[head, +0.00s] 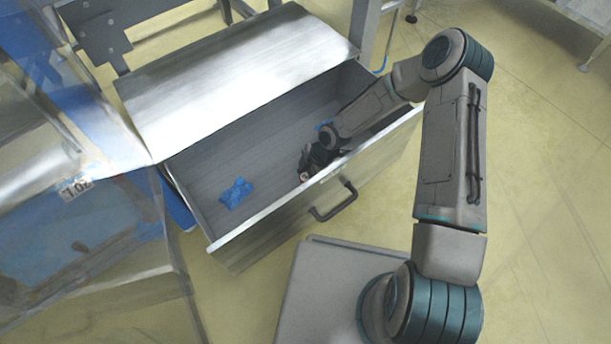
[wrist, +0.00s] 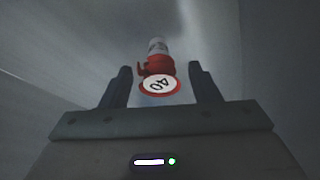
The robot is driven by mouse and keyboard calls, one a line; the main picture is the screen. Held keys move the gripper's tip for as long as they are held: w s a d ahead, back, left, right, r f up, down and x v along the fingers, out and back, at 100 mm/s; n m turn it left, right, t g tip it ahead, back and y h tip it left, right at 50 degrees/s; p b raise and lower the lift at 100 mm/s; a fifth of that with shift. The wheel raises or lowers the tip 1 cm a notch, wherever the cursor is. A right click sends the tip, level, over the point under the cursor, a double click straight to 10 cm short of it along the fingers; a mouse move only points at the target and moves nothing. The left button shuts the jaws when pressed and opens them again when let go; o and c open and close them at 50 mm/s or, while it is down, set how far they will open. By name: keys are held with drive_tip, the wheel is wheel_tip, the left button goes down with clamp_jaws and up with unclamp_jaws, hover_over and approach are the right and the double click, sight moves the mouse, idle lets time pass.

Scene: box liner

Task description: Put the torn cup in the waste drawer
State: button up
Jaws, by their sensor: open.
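The waste drawer (head: 275,232) is pulled open, a deep grey metal drawer with a dark handle. My gripper (head: 306,166) is down inside it, near the front wall; my arm hides part of it. In the wrist view my gripper (wrist: 159,72) is open, with its two dark fingers apart. A red and white object (wrist: 158,66) with a round "40" label shows between and beyond the fingertips. I cannot tell whether it is the torn cup or whether it touches the drawer floor.
A crumpled blue piece (head: 237,193) lies on the drawer floor at the left. Another blue bit (head: 324,126) shows beside my arm. A metal top (head: 235,80) covers the back of the drawer. A clear-sided machine (head: 75,215) stands at the left.

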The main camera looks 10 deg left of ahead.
drive_tip(key=p+v, duration=0.5)
drive_tip(key=v, duration=0.7)
drive_tip(key=shift+r+p, duration=0.15)
drive_tip(key=shift+p, duration=0.25)
idle(0.4)
